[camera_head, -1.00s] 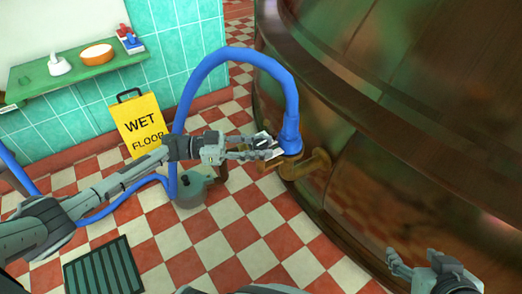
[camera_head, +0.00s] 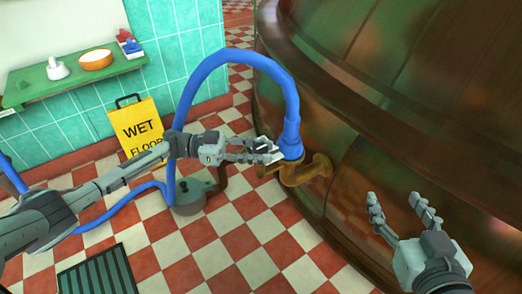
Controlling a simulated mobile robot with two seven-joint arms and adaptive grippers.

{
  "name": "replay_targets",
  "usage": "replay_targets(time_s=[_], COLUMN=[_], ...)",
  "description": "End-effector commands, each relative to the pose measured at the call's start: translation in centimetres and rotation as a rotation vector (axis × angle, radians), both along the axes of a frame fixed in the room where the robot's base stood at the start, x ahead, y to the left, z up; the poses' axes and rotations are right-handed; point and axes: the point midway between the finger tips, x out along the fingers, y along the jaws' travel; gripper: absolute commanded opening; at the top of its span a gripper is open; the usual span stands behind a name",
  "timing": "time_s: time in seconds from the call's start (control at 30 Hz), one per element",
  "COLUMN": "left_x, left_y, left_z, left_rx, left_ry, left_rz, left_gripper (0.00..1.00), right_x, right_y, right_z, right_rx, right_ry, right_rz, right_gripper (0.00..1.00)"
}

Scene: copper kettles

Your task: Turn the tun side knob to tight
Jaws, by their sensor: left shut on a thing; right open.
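The big copper tun (camera_head: 350,150) fills the right side, with a brass elbow pipe (camera_head: 312,172) coming out low on its side. The blue hose (camera_head: 291,110) ends on this fitting. My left gripper (camera_head: 272,153) is shut at the left side of the fitting, on what appears to be the tun side knob. Its fingers hide the knob, so I cannot see which way it is turned. My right gripper (camera_head: 397,203) is open and empty in front of the tun's lower wall, to the right of the fitting.
A yellow wet floor sign (camera_head: 138,125) stands by the tiled wall. A grey-green pot-like unit (camera_head: 190,197) stands on the floor below my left arm. A green shelf (camera_head: 75,78) holds small items. A floor grate (camera_head: 97,274) lies at lower left. The checkered floor in the middle is clear.

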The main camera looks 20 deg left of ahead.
Motion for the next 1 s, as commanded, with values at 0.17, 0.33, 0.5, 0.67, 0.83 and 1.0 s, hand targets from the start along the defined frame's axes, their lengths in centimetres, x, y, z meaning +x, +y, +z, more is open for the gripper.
replay_targets(time_s=[0.17,0.33,0.5,0.67,0.83,1.0], left_x=[0.0,0.0,0.0,-0.3,-0.9,-1.7], left_y=[0.0,0.0,0.1,1.3,4.7,8.2], left_z=[0.0,0.0,0.0,-0.1,-0.1,0.0], left_rx=[0.0,0.0,0.0,0.002,0.004,0.003], left_ry=[0.0,0.0,0.0,0.0,0.002,0.002], left_rz=[0.001,0.001,0.001,0.002,0.004,0.004], left_gripper=[0.49,0.56,0.56,0.56,0.56,0.56], right_x=[0.0,0.0,0.0,0.0,0.0,0.0], right_y=[0.0,0.0,-0.1,-0.1,0.0,0.0], right_z=[0.0,0.0,0.0,0.0,0.0,0.0], right_rx=[0.0,0.0,-0.001,-0.001,-0.001,-0.001], right_ry=[0.001,0.002,0.001,0.001,0.001,0.001], right_rz=[0.0,0.0,-0.001,-0.001,-0.001,-0.001], right_gripper=[0.59,0.59,0.59,0.59,0.59,0.59])
